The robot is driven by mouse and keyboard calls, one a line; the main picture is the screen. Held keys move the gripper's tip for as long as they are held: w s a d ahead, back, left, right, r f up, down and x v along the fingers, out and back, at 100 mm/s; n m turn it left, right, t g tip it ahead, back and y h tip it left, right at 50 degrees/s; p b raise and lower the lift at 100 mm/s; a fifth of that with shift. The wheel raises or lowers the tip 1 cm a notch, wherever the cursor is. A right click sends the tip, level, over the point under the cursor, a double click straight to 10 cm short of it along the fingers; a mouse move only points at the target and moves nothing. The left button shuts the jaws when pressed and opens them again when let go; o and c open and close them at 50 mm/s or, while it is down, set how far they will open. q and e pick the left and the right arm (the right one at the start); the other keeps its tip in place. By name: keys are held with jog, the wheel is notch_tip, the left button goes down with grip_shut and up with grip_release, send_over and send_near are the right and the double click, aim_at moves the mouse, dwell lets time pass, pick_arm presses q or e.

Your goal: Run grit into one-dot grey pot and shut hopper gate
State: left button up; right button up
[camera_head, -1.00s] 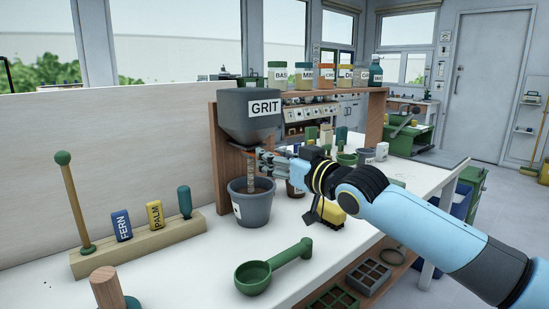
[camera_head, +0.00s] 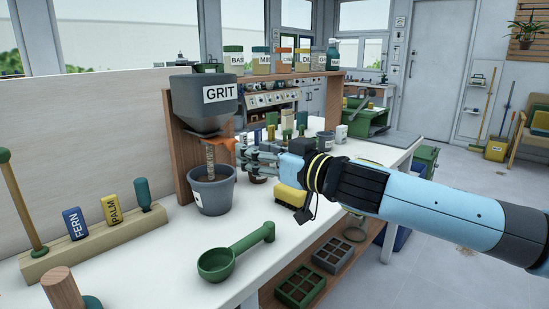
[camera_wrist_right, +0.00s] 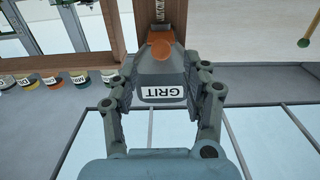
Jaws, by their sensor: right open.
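The grey hopper (camera_head: 206,101) labelled GRIT stands against a wooden post. Its orange gate (camera_head: 221,142) sticks out below the hopper body. A speckled brown stream of grit (camera_head: 210,160) runs down from it into the grey pot (camera_head: 214,191) underneath. The pot has a pale label whose dots I cannot make out. My right gripper (camera_head: 250,158) is open, just right of the gate and stream. In the right wrist view the hopper (camera_wrist_right: 163,93) and the orange gate (camera_wrist_right: 161,46) appear upside down between the spread fingers (camera_wrist_right: 160,80). My left gripper is not in view.
A green scoop (camera_head: 236,252) lies on the white bench in front of the pot. A wooden rack (camera_head: 95,240) with FERN and PALM tags is at left. A yellow block (camera_head: 291,196) sits below my right wrist. Jars line the shelf (camera_head: 290,76) behind.

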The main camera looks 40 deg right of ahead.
jog(key=shift+s+d, duration=0.1)
jog(key=shift+s, duration=2.15)
